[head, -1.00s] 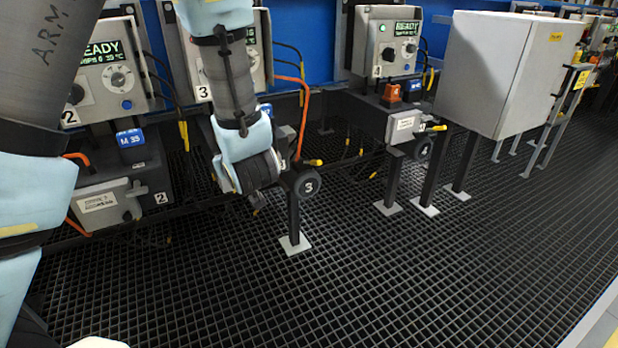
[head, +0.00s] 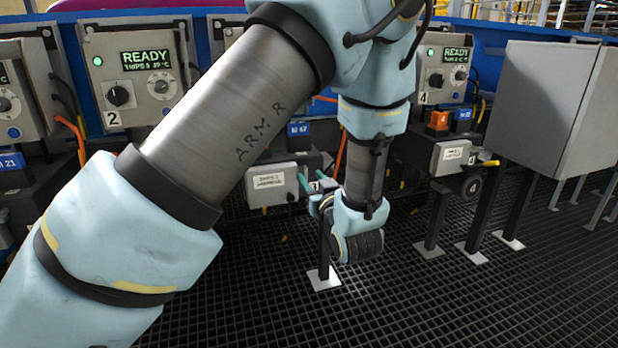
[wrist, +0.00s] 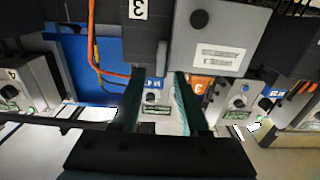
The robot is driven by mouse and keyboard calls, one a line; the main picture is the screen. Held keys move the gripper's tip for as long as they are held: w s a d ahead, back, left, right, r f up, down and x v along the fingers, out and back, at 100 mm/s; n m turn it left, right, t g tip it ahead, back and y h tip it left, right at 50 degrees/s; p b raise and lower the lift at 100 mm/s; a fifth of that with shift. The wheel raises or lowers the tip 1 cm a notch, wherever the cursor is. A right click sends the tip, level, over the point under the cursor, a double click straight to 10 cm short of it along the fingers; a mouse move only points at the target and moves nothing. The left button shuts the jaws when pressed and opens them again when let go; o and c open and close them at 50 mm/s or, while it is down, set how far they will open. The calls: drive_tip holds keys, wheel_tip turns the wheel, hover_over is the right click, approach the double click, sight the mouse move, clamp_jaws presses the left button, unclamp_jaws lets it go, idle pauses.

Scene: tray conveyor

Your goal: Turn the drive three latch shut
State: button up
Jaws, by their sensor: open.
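Drive three's grey labelled box (head: 270,180) shows under my arm in the head view, with a blue module (head: 298,130) above it. My gripper (head: 315,179) is open, its teal fingers pointing at the right end of this box.
Drive two's control panel (head: 135,75) is at the left. Drive four's box (head: 453,154) with its yellow-tipped handle is at the right, beside a large grey cabinet (head: 545,100). Orange cables (wrist: 97,55) run near the fingers. The grating floor (head: 400,310) in front is clear.

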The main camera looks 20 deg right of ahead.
sight(305, 175)
drive_tip(key=shift+w+d, duration=0.15)
drive_tip(key=shift+w, duration=1.15)
drive_tip(key=shift+c, duration=0.4)
clamp_jaws()
